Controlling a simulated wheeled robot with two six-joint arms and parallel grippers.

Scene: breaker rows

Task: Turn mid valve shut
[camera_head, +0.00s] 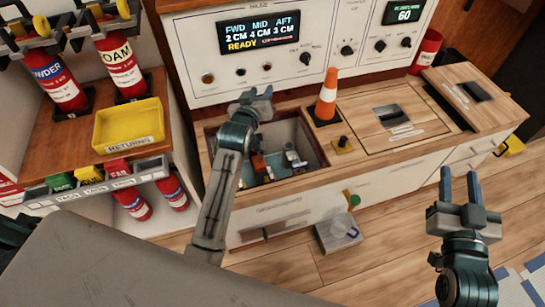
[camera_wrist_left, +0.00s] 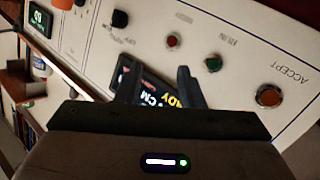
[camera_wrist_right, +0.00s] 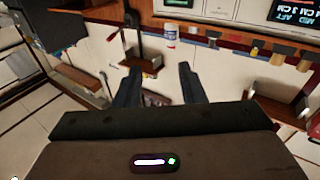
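The open hatch (camera_head: 311,137) in the wooden counter holds small blue, orange and white fittings (camera_head: 262,165). They are too small to tell which is the mid valve or how it is turned, and my left arm hides part of the hatch. My left gripper (camera_head: 257,95) is above the hatch's back edge, in front of the panel; its fingers are apart and empty in the left wrist view (camera_wrist_left: 158,85). My right gripper (camera_head: 461,188) is at the right, over the floor before the cabinets, also open and empty in the right wrist view (camera_wrist_right: 160,85).
The bilge display (camera_head: 260,32) reads FWD 2 CM, MID 4 CM, AFT 3 CM, READY. A yellow returns tray (camera_head: 128,125) and red extinguishers (camera_head: 118,62) are at left.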

